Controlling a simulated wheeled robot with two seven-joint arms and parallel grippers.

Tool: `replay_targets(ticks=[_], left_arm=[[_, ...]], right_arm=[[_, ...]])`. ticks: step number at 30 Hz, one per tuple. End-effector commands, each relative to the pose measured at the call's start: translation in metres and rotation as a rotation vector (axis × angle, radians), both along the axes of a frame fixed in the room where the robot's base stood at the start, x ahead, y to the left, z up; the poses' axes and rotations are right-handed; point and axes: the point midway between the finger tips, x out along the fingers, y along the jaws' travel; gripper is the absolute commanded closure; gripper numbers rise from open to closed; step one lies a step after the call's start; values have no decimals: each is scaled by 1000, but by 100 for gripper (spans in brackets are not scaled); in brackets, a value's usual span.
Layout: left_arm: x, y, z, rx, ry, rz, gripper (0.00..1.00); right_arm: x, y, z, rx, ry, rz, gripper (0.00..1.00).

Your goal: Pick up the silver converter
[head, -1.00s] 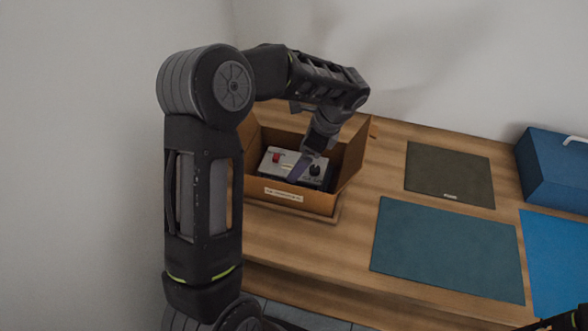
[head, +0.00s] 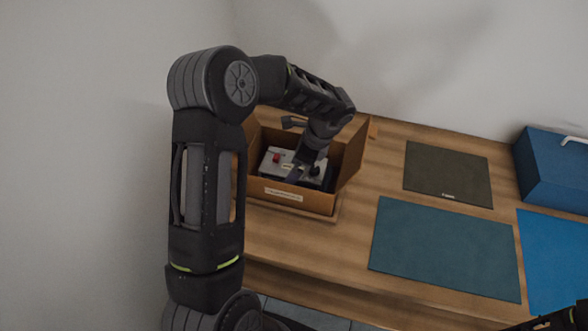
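The silver converter (head: 273,168) is a grey box with a red part and a black knob on top. It lies inside an open cardboard box (head: 318,201) on the wooden table. My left gripper (head: 293,177) reaches down into the cardboard box over the converter. Its fingers overlap the converter's top, and I cannot tell whether they are open or shut on it. Part of the converter is hidden by the gripper. Of my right arm, only a dark piece shows at the bottom right corner; its gripper is not clearly visible.
A dark olive mat (head: 447,174), a teal mat (head: 445,250) and a bright blue mat (head: 555,255) lie flat on the table (head: 300,245). A blue case (head: 552,172) with a light handle stands at the right. A wall is behind. The box's flaps stand up around the gripper.

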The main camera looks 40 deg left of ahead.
Motion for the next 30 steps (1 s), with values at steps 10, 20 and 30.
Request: replay_targets(ticks=[10,20,30], left_arm=[[0,0,0,0,0,0,24],[0,0,0,0,0,0,51],[0,0,0,0,0,0,79]], right_arm=[[0,0,0,0,0,0,64],[0,0,0,0,0,0,64],[0,0,0,0,0,0,64]])
